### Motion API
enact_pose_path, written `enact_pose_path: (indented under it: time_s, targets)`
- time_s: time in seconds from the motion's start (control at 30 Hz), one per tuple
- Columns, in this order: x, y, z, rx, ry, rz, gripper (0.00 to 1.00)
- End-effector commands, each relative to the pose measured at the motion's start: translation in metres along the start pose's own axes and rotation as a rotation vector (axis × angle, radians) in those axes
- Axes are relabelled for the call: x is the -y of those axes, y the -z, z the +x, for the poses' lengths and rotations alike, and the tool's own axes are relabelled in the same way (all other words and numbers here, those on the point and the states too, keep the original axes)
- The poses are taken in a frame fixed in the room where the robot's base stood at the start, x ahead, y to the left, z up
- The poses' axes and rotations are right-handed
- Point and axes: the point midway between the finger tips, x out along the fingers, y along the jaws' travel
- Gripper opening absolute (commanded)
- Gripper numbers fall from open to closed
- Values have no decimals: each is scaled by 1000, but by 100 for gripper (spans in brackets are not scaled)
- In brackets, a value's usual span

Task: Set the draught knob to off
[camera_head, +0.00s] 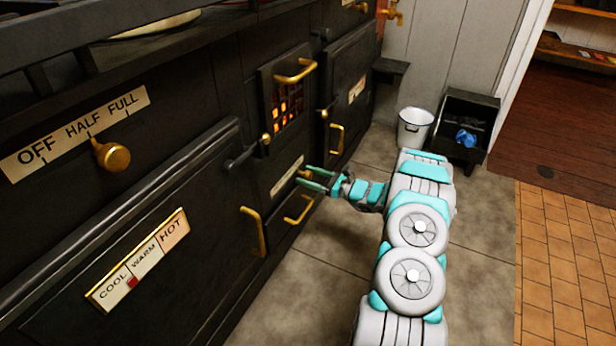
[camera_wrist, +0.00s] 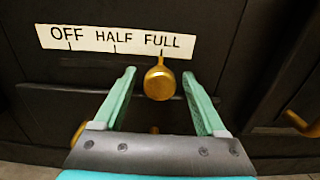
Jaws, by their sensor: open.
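In the wrist view a round brass knob (camera_wrist: 158,82) sits under the FULL end of a white OFF / HALF / FULL label (camera_wrist: 115,40). My gripper (camera_wrist: 160,78) is open, with one teal finger on each side of the knob. I cannot tell whether either finger touches it. In the head view my gripper (camera_head: 311,178) is at the low front of the black stove, by a small pale label (camera_head: 287,175) too small to read. The knob there is mostly hidden by the fingers.
A second OFF / HALF / FULL label (camera_head: 75,134) with its own brass knob (camera_head: 112,155) is at left. Brass handles (camera_head: 253,230) stick out from the stove. A white bucket (camera_head: 413,128) and black coal box (camera_head: 465,125) stand behind. Floor right of my arm is clear.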

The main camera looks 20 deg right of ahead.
Motion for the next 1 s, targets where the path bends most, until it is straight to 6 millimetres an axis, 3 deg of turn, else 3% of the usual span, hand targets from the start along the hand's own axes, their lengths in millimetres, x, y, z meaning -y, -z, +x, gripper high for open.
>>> enact_pose_path:
  time_s: [0.27, 0.9, 1.0]
  targets:
    - [0, 0, 2, 0, -1, 0, 73]
    - [0, 0, 2, 1, -1, 1, 1]
    - [-1, 0, 2, 0, -1, 0, 0]
